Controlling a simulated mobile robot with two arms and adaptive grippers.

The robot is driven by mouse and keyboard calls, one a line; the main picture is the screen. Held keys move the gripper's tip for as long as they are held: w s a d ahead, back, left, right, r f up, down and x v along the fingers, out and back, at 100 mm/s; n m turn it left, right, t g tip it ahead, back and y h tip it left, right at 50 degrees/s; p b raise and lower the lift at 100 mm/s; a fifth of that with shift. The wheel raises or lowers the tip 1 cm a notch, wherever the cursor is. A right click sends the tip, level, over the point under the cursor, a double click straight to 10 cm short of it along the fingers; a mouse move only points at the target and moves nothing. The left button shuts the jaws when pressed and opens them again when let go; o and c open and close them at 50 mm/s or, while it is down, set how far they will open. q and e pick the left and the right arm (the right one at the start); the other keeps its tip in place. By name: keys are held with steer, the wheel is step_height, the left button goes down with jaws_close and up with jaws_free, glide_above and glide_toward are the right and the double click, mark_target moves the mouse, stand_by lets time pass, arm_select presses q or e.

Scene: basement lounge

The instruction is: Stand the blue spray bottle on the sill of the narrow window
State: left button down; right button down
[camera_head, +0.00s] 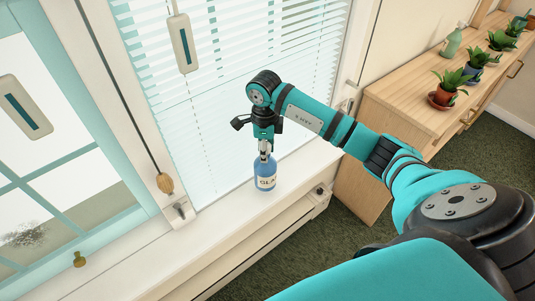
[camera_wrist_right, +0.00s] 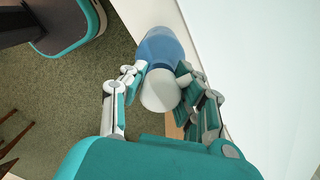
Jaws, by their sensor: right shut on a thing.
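The blue spray bottle (camera_head: 266,177) has a white label and is upright at the white window sill (camera_head: 232,218), in front of the window with lowered blinds (camera_head: 235,90). Its base appears at the sill surface; I cannot tell whether it touches. My right gripper (camera_head: 265,151) points down and is shut on the bottle's upper part. In the right wrist view the blue bottle (camera_wrist_right: 160,46) and its white top (camera_wrist_right: 160,91) sit between the fingers of my right gripper (camera_wrist_right: 158,78). My left gripper is not in view.
A teal-framed window (camera_head: 60,150) is at the left. A wooden cabinet (camera_head: 400,108) at the right holds potted plants (camera_head: 447,88) and a green bottle (camera_head: 452,43). The sill left of the bottle is largely clear.

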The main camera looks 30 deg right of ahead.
steer(key=shift+w+d, duration=0.2)
steer(key=shift+d, duration=0.25)
steer(key=shift+d+f, duration=0.1)
steer(key=shift+f, duration=0.1)
steer(key=shift+f+p, duration=0.6)
steer(key=shift+f, duration=0.95)
steer(key=c, duration=1)
jaws_free()
steer(key=shift+f, duration=0.15)
